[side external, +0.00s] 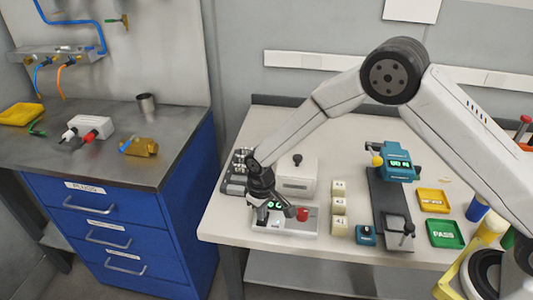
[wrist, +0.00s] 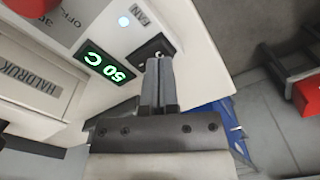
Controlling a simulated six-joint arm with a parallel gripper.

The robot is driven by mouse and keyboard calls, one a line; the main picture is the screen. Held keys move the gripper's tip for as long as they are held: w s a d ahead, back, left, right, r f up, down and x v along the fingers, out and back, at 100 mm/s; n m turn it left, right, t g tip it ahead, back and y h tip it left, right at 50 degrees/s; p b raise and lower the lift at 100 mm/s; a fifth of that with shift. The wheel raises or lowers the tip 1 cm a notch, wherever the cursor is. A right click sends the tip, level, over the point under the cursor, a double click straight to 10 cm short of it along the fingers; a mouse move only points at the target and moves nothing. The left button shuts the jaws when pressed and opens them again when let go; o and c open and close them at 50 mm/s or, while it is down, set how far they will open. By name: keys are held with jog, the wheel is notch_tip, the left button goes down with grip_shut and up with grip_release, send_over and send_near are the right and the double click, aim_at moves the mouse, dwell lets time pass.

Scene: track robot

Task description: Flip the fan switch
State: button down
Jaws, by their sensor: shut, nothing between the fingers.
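The white control box (side external: 295,228) stands at the front left of the bench. Its panel (wrist: 180,14) fills the upper left of the wrist view, with a FAN label (wrist: 141,18), a small lit light (wrist: 123,22) and a green display (wrist: 107,62) reading 50 C. The fan switch (wrist: 153,47) is a dark patch with a white mark, partly hidden by my fingertips. My gripper (wrist: 158,62) is shut and empty, its tips over or against the switch; I cannot tell whether they touch. In the side view my gripper (side external: 262,218) points down at the box's left end.
A red button (side external: 303,213) sits on the box. A white unit with a black knob (side external: 297,161) stands behind it. Labelled blocks (side external: 339,205) and a teal device (side external: 391,162) are to the right. A blue drawer cabinet (side external: 120,240) stands left, beyond a gap.

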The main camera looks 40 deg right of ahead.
jog(key=shift+f, duration=0.6)
dwell(0.6)
jog(key=shift+r, duration=3.5)
jog(key=shift+d+r, duration=0.1)
jog(key=shift+s+d+r, duration=0.15)
jog(key=shift+d, duration=0.05)
jog(key=s+d+r+m+t, duration=0.1)
jog(key=s+d+r, duration=0.3)
jog(key=s+d, duration=0.3)
jog(key=s+d+r+m+t, duration=0.1)
jog(key=s+d+r, duration=0.3)
jog(key=s+d, duration=0.4)
jog(key=s+m, duration=0.1)
jog(key=s, duration=0.2)
jog(key=shift+s+d+r+t, duration=0.15)
jog(key=shift+s+d+t, duration=0.1)
jog(key=shift+s+t, duration=0.1)
